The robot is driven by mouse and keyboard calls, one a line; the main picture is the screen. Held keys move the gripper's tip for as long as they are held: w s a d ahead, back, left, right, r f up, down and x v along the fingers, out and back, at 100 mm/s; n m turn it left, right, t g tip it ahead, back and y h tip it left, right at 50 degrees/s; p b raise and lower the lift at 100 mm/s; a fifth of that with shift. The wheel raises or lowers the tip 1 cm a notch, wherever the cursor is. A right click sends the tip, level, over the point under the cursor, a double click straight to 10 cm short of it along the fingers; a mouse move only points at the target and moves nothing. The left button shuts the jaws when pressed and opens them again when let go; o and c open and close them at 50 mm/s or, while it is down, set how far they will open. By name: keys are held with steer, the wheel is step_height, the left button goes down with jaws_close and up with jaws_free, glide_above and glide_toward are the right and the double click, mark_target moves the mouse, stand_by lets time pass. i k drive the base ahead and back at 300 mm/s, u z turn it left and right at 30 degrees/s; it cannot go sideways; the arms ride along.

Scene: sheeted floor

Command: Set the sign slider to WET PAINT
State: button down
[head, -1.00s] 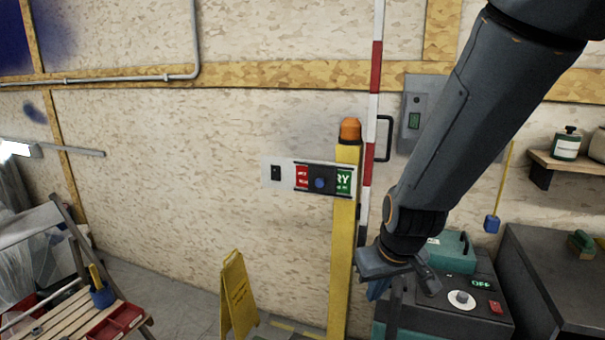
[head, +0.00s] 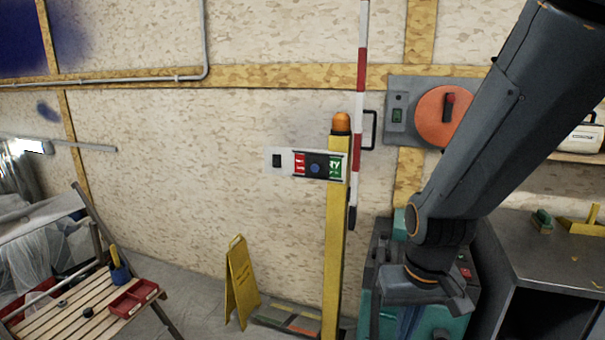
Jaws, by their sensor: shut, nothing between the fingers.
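The sign (head: 277,171) is a pale horizontal panel on a yellow post (head: 335,240), in the middle of the head view. A red field (head: 299,163) with partly hidden white lettering shows at its left, and a green field (head: 336,168) reading "RY" at its right. The dark slider with a round blue knob (head: 316,168) sits between them and covers part of both. My gripper (head: 415,296) is to the right of and below the sign, well apart from it. It is shut and empty, with its fingertips hard to make out.
An orange lamp (head: 341,122) tops the post, beside a red and white pole (head: 361,90). A yellow floor sign (head: 240,282) stands at lower left, near a slatted wooden bench (head: 70,318). A teal machine (head: 462,325) is below my gripper.

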mark_target(316, 165)
steer(key=u, duration=0.8)
steer(key=i, duration=1.7)
steer(key=z, duration=0.9)
